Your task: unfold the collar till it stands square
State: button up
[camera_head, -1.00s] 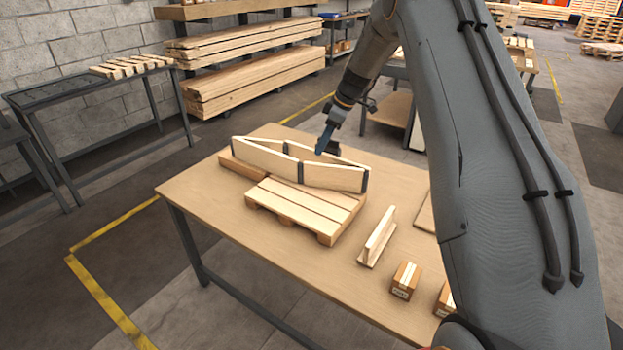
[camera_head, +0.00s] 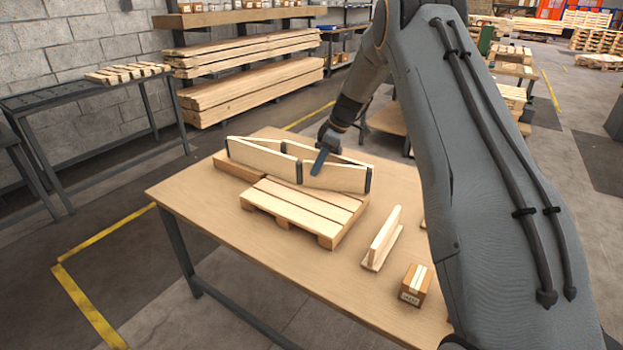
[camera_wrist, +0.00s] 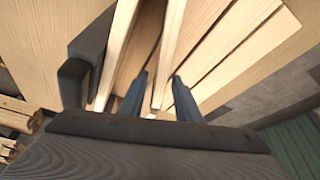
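The wooden collar (camera_head: 262,159) stands on edge as a narrow, flattened diamond at the back of the pallet, with dark hinges at its corners. Its front and back walls lie close together, so it is not square. The slatted pallet (camera_head: 290,208) lies flat on the table in front of it. My gripper (camera_head: 317,170) is down at the collar's front wall, just right of the middle hinge. In the wrist view, my two fingers (camera_wrist: 160,77) straddle a collar board (camera_wrist: 168,55), with a visible gap beside it. Whether either finger touches it is unclear.
The table (camera_head: 210,205) is clear at its left front. An L-shaped wooden piece (camera_head: 384,240) and a small carton (camera_head: 415,284) stand right of the pallet. My arm hides the table's right side.

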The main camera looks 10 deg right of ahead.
aim_at(307, 186)
jog(key=p+x, duration=0.1)
jog(key=x, duration=0.4)
jog(key=shift+a+f, duration=0.15)
jog(key=shift+f, duration=0.15)
jog(key=shift+c, duration=0.3)
grip_shut()
